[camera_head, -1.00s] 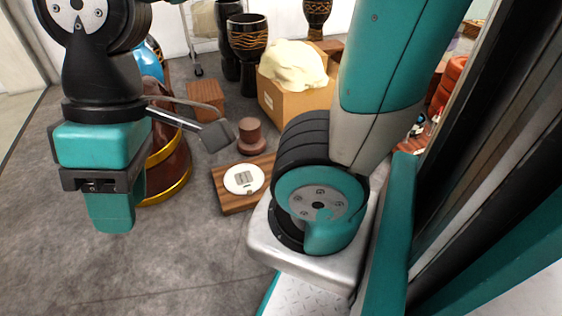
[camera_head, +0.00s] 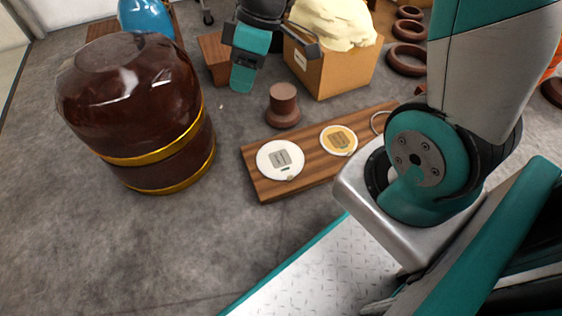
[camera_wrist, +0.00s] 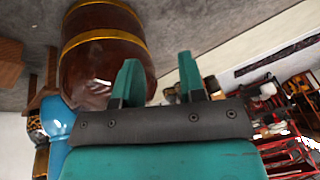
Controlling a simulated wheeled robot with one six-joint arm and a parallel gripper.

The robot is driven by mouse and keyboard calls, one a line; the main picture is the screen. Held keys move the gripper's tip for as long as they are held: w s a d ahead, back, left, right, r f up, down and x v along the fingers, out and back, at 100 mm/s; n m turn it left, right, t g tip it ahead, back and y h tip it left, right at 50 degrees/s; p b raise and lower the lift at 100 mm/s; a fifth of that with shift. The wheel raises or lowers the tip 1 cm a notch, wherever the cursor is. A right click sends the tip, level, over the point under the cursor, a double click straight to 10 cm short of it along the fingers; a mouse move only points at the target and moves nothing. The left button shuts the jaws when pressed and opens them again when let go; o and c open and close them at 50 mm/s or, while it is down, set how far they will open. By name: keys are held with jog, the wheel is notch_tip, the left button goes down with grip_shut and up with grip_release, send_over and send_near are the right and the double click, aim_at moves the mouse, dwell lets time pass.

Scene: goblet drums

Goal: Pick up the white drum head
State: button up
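The white drum head (camera_head: 280,160) is a flat round disc with a grey label. It lies on the left end of a long wooden board (camera_head: 262,187) on the floor. A second disc, tan with a white rim (camera_head: 338,140), lies to its right on the board. My gripper (camera_head: 241,86) is beyond the board, above and left of the white drum head in the head view, and apart from it. In the wrist view my gripper (camera_wrist: 158,68) has its two fingers spread with nothing between them. The white drum head does not show in the wrist view.
A large brown drum with gold bands (camera_head: 140,105) stands left of the board. A small brown spool-like piece (camera_head: 283,106) stands just behind it. A cardboard box (camera_head: 335,70) with cream material and brown rings (camera_head: 407,58) are farther back. Floor in front is clear.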

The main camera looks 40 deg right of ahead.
jog(key=w+d+f+n+b, duration=0.1)
jog(key=w+d+f, duration=0.1)
jog(key=d+f, duration=0.55)
jog(key=w+d+f+n+b, duration=0.15)
jog(key=d+f, duration=0.35)
jog(key=f, duration=0.6)
jog(key=s+d+f+n+b, duration=0.15)
jog(key=d+f, duration=0.25)
jog(key=f, duration=0.5)
jog(key=s+d+f+n+b, duration=0.1)
jog(key=s+d+f, duration=0.25)
jog(key=f, duration=0.55)
jog(key=shift+t, duration=0.5)
jog(key=b+x, duration=0.2)
jog(key=x, duration=0.1)
jog(key=b+x, duration=0.2)
jog(key=x, duration=0.1)
jog(key=b+x, duration=0.2)
jog(key=x, duration=0.2)
jog(key=shift+w, duration=0.4)
jog(key=b+x, duration=0.5)
jog(key=x, duration=0.1)
jog(key=shift+w+r, duration=0.1)
jog(key=shift+c, duration=0.2)
grip_shut()
